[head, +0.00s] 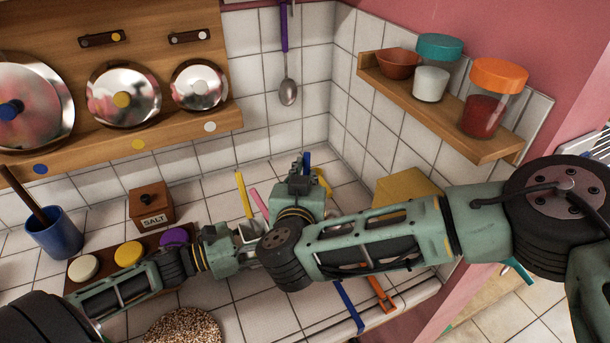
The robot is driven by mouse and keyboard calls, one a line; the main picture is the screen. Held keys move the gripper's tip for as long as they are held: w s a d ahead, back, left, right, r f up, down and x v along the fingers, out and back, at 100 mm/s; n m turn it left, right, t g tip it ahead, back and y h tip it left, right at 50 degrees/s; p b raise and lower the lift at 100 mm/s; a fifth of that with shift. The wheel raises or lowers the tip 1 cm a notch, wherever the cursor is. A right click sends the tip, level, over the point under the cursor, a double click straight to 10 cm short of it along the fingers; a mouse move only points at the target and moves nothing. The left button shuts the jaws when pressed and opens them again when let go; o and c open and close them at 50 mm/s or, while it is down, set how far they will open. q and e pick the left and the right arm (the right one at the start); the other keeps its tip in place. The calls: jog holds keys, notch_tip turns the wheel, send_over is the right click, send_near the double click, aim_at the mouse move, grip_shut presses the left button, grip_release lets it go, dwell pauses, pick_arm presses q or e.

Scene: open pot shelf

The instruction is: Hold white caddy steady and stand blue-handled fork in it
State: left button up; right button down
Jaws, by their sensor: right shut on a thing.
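The blue-handled fork shows only as a short blue piece of handle (306,158) at my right gripper (298,168). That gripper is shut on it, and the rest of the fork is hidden. The white caddy is mostly hidden behind my two arms at the centre. Yellow and pink handles stand up around this spot. My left gripper (244,242) is low beside the caddy's place, just left of my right wrist. Its fingertips are too hidden to tell whether it is open or touches the caddy.
A yellow handle (243,195) and a pink handle (260,203) rise left of my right gripper. A blue strip (350,306) and an orange piece (381,296) lie near the counter's front edge. A salt box (152,206), blue cup (55,234) and yellow block (405,187) stand around.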

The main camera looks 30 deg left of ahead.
jog(key=shift+f, duration=0.15)
jog(key=shift+f, duration=0.85)
jog(key=c, duration=1.7)
grip_release()
jog(key=shift+s, duration=0.1)
jog(key=v, duration=1.2)
jog(key=shift+r, duration=0.1)
